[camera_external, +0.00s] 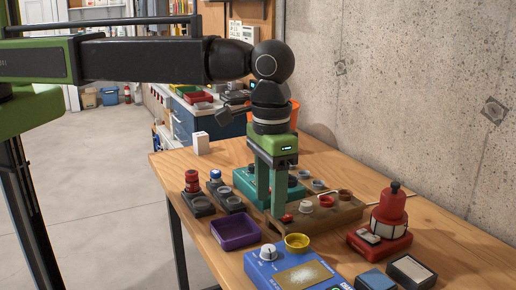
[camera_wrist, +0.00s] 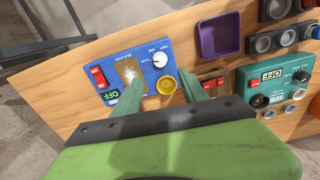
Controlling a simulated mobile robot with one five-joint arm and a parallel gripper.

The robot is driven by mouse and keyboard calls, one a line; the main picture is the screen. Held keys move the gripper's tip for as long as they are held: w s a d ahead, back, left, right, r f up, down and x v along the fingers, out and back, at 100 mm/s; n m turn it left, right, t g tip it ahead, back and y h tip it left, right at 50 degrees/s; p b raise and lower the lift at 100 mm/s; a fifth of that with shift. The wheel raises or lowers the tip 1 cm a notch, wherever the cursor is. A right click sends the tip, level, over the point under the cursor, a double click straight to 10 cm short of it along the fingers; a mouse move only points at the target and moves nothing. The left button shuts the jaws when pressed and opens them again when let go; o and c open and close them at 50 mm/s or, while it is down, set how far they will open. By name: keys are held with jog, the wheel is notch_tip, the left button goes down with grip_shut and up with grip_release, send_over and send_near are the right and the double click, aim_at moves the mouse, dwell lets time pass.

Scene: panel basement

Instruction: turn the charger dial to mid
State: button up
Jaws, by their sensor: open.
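A blue panel box (camera_external: 262,275) with a white dial knob (camera_external: 268,253) stands at the front of the bench. In the wrist view the blue panel (camera_wrist: 103,55) shows the white dial (camera_wrist: 160,60), a small window, a red switch and a green OFF label. The dial's printed marks are too small to read surely.
A purple tray (camera_external: 235,231) stands left of my gripper. A red lamp unit (camera_external: 389,212) stands at the right. A concrete wall (camera_external: 400,90) is behind.

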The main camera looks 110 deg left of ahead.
aim_at(269, 248)
notch_tip(269, 248, down, 11)
jog(key=b, duration=0.9)
jog(key=shift+r, duration=0.1)
grip_shut()
